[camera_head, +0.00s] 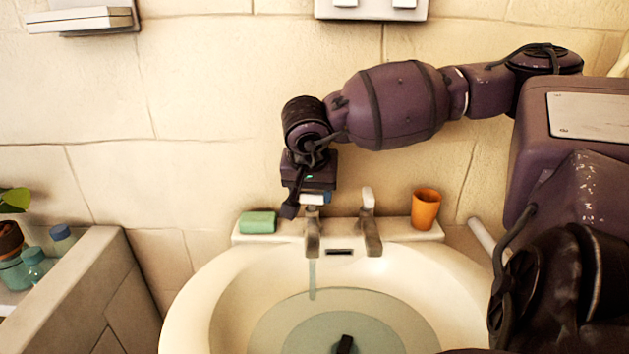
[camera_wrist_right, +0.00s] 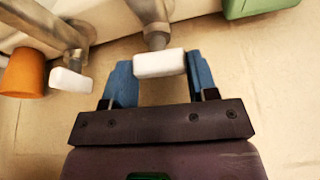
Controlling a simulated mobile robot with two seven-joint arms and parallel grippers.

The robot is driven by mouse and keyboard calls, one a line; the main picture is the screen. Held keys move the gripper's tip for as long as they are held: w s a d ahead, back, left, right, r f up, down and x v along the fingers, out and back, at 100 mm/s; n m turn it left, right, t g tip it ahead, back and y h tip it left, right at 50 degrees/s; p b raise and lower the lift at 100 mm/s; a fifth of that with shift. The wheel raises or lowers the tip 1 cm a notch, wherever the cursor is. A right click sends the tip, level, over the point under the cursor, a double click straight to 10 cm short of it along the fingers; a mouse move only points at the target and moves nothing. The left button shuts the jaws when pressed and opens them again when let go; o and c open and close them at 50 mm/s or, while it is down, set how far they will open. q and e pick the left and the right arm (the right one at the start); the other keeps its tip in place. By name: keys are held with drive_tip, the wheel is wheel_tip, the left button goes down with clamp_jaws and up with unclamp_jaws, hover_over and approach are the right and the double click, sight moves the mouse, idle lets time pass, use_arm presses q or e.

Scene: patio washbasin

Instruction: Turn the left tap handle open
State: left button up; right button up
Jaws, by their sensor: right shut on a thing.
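The left tap (camera_head: 313,236) stands on the back ledge of the basin. A thin stream of water (camera_head: 312,279) falls from its spout. My right gripper (camera_head: 312,198) reaches down onto its handle and hides part of it. In the right wrist view, the white left tap handle (camera_wrist_right: 160,63) lies crosswise between the blue fingers of my right gripper (camera_wrist_right: 161,78), which is shut on it. The right tap (camera_head: 371,236) has a free white handle, which also shows in the right wrist view (camera_wrist_right: 72,80). My left gripper is not in view.
A green soap bar (camera_head: 257,222) lies left of the taps and an orange cup (camera_head: 425,208) stands right of them. The cream basin (camera_head: 197,298) holds water; a small dark object (camera_head: 345,344) shows there. A tiled partition (camera_head: 88,290) and bottles are at left.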

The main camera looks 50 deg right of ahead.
drive_tip(key=shift+n, duration=0.7)
drive_tip(key=shift+t, duration=0.3)
drive_tip(key=o, duration=0.6)
drive_tip(key=shift+o, duration=0.2)
drive_tip(key=p+v, duration=0.1)
drive_tip(key=v, duration=1)
drive_tip(key=shift+d+p, duration=0.15)
drive_tip(key=shift+p, duration=0.2)
